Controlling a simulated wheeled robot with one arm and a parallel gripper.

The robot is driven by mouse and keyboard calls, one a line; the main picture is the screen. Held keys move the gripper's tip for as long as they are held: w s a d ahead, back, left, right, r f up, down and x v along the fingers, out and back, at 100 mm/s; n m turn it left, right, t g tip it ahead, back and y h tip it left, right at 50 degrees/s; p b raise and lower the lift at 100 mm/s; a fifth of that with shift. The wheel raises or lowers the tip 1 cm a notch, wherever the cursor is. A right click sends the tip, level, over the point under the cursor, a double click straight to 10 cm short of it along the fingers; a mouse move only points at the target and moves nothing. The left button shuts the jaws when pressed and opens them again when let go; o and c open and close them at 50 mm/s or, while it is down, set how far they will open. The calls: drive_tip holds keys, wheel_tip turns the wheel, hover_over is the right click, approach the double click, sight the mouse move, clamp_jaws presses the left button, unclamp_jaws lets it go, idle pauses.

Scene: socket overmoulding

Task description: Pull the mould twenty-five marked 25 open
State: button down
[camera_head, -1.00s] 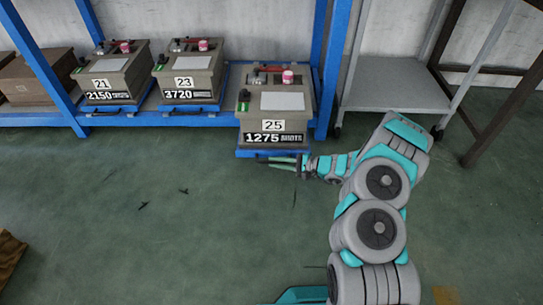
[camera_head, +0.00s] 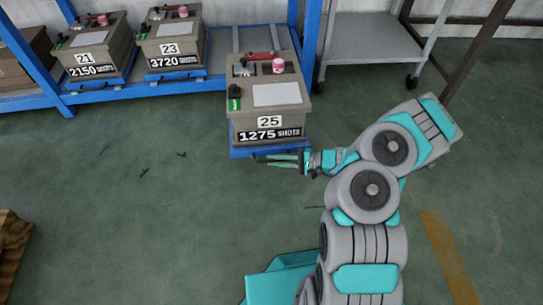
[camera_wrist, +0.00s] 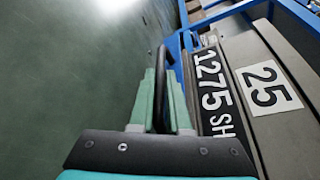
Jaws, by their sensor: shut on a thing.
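The mould marked 25 (camera_head: 268,108) is a grey-brown box with "1275 SHOTS" on its front, on a blue sliding tray (camera_head: 240,153) that stands out from the blue rack. Its labels also show in the wrist view (camera_wrist: 268,86). My gripper (camera_head: 262,159) is at the tray's front edge, below the label. In the wrist view my gripper (camera_wrist: 163,90) has its green fingers closed around a dark handle bar (camera_wrist: 160,62). The fingers hide part of the bar.
Moulds 23 (camera_head: 172,45) and 21 (camera_head: 95,50) sit back on the rack (camera_head: 130,88) at left. A grey shelf cart (camera_head: 370,45) stands right of the rack. A brown object (camera_head: 12,240) lies at lower left. The green floor in front is mostly clear.

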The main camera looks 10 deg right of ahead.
drive_tip(key=shift+s, duration=0.3)
drive_tip(key=c, duration=0.9)
unclamp_jaws()
drive_tip(key=p+v, duration=0.1)
drive_tip(key=v, duration=0.6)
drive_tip(key=shift+d, duration=0.4)
